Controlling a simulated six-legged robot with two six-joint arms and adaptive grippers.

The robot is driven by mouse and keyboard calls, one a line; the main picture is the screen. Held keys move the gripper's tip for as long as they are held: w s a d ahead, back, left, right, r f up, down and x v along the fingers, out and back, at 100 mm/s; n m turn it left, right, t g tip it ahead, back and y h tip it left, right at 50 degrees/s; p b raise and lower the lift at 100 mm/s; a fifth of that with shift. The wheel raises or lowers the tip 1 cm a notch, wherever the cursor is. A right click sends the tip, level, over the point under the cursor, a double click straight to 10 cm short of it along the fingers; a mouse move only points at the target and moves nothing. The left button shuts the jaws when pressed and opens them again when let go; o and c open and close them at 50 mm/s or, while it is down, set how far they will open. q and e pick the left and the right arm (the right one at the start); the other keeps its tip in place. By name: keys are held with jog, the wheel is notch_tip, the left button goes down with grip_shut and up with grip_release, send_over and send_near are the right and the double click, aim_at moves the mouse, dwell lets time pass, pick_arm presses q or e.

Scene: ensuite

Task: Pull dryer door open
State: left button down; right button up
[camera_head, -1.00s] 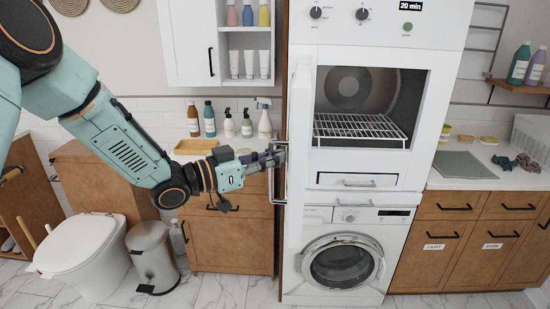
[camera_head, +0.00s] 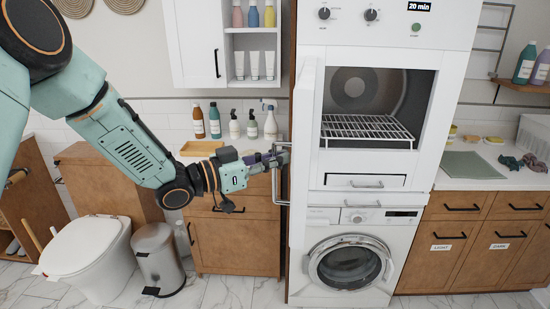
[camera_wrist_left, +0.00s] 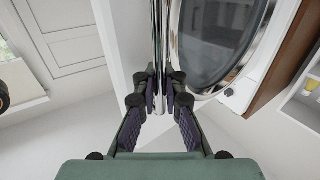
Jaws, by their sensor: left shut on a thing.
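The white dryer (camera_head: 367,172) stands in the upper part of the tall unit. Its front is uncovered, showing the dark drum cavity and a white wire rack (camera_head: 366,130). The dryer door (camera_head: 303,165) is swung wide open toward me and shows nearly edge-on at the dryer's left side. Its metal handle (camera_head: 277,190) is on the door's left face; it also shows as a chrome bar in the left wrist view (camera_wrist_left: 158,45). My left gripper (camera_head: 281,157) is shut on this handle; its fingers (camera_wrist_left: 160,95) sit on both sides of the bar. My right gripper is out of view.
A washing machine (camera_head: 345,217) with a round closed door stands below the dryer. Left are a wooden cabinet (camera_head: 236,245), a metal bin (camera_head: 158,254) and a toilet (camera_head: 88,250). Several bottles stand on the counter behind my left arm. Marble floor shows in front.

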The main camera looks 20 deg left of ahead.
pick_arm(q)
jog(key=shift+s+f, duration=0.15)
jog(key=shift+f, duration=0.1)
jog(key=c, duration=1.7)
grip_release()
jog(key=shift+a, duration=0.1)
jog(key=shift+c, duration=0.2)
jog(key=o, duration=0.3)
jog(key=shift+s+r, duration=0.2)
jog(key=shift+r, duration=0.05)
jog(key=shift+w, duration=0.1)
jog(key=shift+w, duration=0.15)
jog(key=v, duration=1.1)
jog(key=shift+s+a+r, duration=0.1)
jog(key=shift+s+a, duration=0.15)
jog(key=shift+s+a, duration=0.1)
jog(key=shift+s, duration=0.15)
